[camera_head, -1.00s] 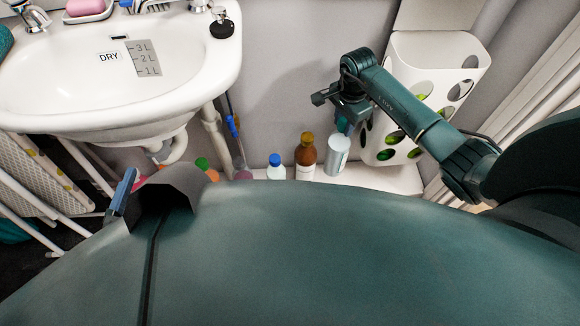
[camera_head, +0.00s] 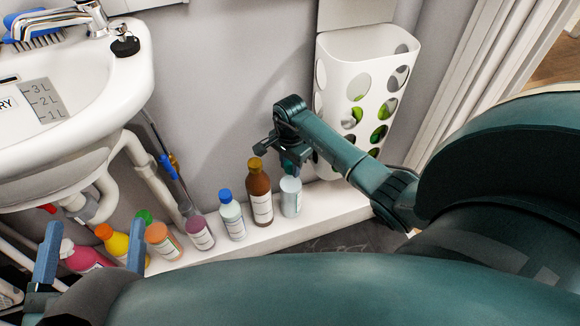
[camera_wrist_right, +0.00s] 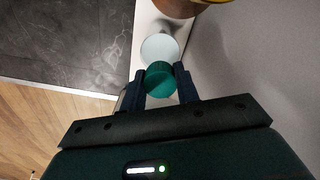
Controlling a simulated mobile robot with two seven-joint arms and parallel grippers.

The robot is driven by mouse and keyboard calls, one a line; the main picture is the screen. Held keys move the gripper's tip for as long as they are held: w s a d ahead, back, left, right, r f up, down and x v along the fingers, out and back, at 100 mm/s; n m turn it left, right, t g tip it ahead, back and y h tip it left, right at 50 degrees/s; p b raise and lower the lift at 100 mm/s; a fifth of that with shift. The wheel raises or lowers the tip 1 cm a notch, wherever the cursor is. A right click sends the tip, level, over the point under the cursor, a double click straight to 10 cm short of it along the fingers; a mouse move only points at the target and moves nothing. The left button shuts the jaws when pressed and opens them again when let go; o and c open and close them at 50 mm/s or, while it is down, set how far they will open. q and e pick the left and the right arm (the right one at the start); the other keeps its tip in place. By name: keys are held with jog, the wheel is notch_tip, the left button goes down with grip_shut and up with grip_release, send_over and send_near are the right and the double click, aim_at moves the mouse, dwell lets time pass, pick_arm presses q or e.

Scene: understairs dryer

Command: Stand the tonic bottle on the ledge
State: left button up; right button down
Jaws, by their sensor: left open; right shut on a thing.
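A pale blue-grey bottle (camera_head: 291,198), seemingly the tonic bottle, is upright at the ledge's right part, beside a brown bottle. Its label cannot be read. The white ledge (camera_head: 325,212) runs along the wall. My right gripper (camera_head: 290,166) is above the pale bottle and shut on its top. In the right wrist view my right gripper (camera_wrist_right: 161,72) has its fingers on either side of the bottle's teal cap (camera_wrist_right: 160,80). Whether the base bears on the ledge is hard to tell. My left gripper (camera_head: 94,225) is open and empty at the lower left.
The brown bottle (camera_head: 259,190) and a blue-capped bottle (camera_head: 232,215) stand to its left, with several coloured bottles further left. A white holed basket (camera_head: 335,75) hangs close behind my right gripper. The sink (camera_head: 70,110) and its pipes are at the left.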

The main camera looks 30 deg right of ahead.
jog(key=shift+r, duration=0.15)
jog(key=c, duration=1)
grip_release()
jog(key=shift+f, duration=0.2)
jog(key=shift+c, duration=0.2)
jog(key=shift+r, duration=0.15)
